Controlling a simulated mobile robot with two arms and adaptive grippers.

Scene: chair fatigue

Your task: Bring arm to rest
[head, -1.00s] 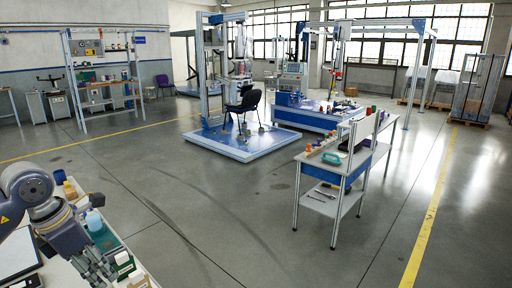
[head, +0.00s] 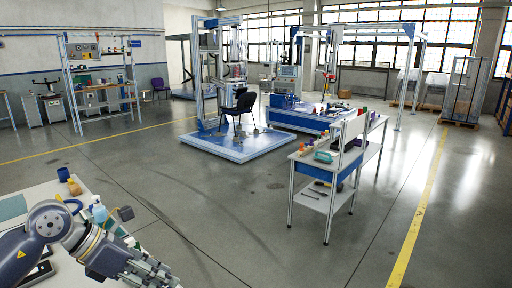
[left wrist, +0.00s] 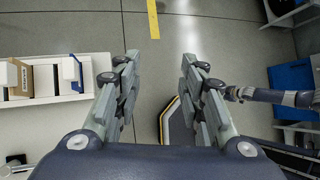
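My left gripper (head: 160,276) is low at the left in the head view, over the right edge of the near white bench (head: 72,270). In the left wrist view my left gripper (left wrist: 159,58) has its two fingers wide apart, with bare grey floor between the tips and nothing held. A dark arm with a grey ring, apparently my right arm (left wrist: 270,95), enters from the right edge in the left wrist view. The end of it, apparently my right gripper (left wrist: 235,93), is too small to read.
The near bench holds an amber jar (head: 75,187), a pale bottle (head: 98,210) and other items close to my left arm. A white-and-blue workbench (head: 313,172) stands right of centre. A black chair (head: 240,106) stands on a blue platform (head: 238,149). Floor between is clear.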

